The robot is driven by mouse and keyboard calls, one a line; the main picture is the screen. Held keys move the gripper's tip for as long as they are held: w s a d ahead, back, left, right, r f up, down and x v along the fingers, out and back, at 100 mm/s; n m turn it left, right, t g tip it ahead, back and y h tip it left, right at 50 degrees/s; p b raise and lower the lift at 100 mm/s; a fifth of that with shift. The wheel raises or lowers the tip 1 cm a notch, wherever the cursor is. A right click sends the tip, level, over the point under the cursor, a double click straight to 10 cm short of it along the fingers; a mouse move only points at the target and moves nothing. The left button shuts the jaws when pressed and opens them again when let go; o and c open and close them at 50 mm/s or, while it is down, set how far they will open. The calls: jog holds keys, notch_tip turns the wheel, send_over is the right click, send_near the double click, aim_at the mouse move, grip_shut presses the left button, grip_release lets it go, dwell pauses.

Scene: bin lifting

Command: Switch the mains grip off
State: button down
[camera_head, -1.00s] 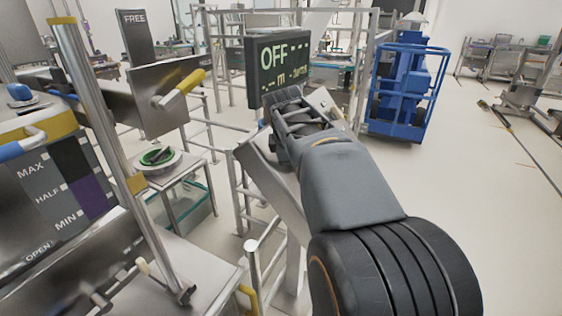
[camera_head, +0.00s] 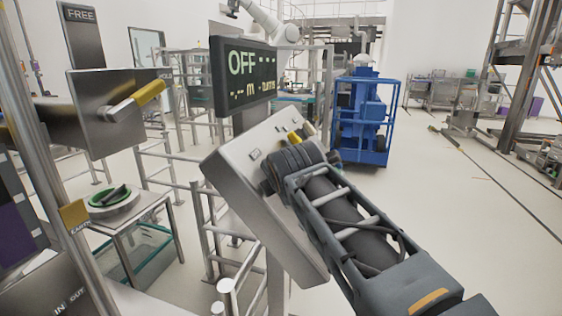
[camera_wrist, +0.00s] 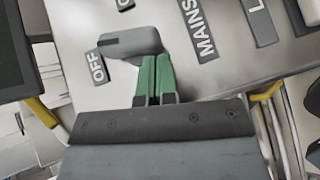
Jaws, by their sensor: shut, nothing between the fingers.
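The mains panel (camera_head: 225,165) is a tilted grey box on a post. In the wrist view its face shows the label MAINS (camera_wrist: 198,30) and the label OFF (camera_wrist: 97,66). The mains grip (camera_wrist: 130,41) is a rounded grey lever with a dark end, lying across the panel with that dark end beside OFF. My gripper (camera_wrist: 153,62) has its green fingers shut together, empty, at the grip's lower right side; whether they touch it I cannot tell. In the head view my arm hides the fingertips and grip. The display (camera_head: 243,75) behind the panel reads OFF.
A yellow-handled lever on a plate (camera_head: 110,112) and a small table (camera_head: 140,215) with a green-ringed dish stand left. Metal railings surround the panel's post. A blue lift machine (camera_head: 365,115) stands behind. The floor at right is open.

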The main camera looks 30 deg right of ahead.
jog(key=shift+w+d+r, duration=0.1)
jog(key=shift+w+r, duration=0.05)
jog(key=shift+r, duration=0.05)
jog(key=shift+w+d+r+p, duration=0.1)
jog(key=shift+p, duration=0.25)
jog(key=shift+w+r, duration=0.1)
jog(key=shift+r, duration=0.2)
jog(key=shift+d, duration=0.1)
